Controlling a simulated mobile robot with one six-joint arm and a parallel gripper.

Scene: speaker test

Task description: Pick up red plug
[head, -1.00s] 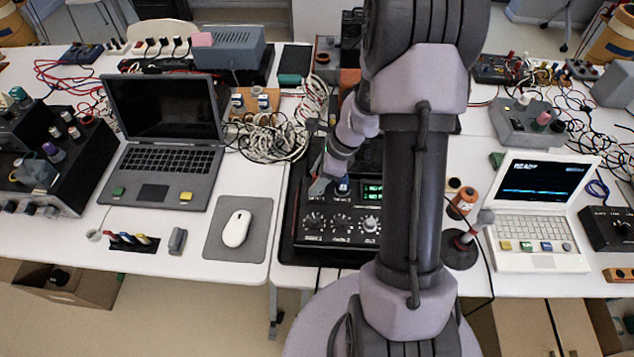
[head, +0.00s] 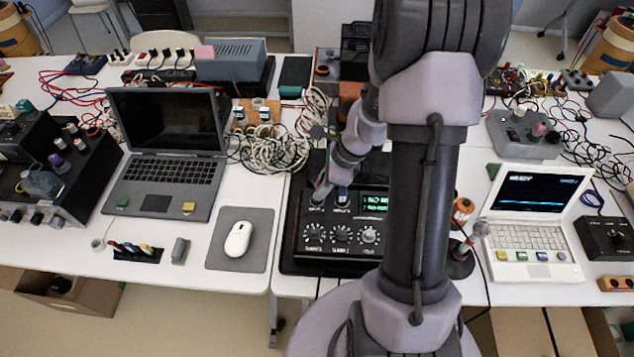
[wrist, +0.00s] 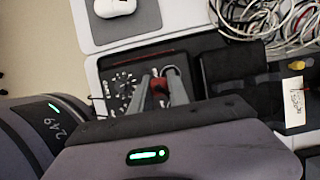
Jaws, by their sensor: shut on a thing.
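The red plug (wrist: 159,86) shows in the wrist view between the two fingers of my gripper (wrist: 160,92), above the black instrument with dials. My gripper is shut on it. In the head view my gripper (head: 320,194) is at the upper left of that black instrument (head: 340,252), and I cannot make out the red plug there.
The instrument has several knobs and a green display (head: 375,202). A mouse (head: 239,238) on a grey pad and a dark laptop (head: 172,168) lie to the left. Tangled white cables (head: 272,150) lie behind. A white laptop (head: 528,238) stands to the right.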

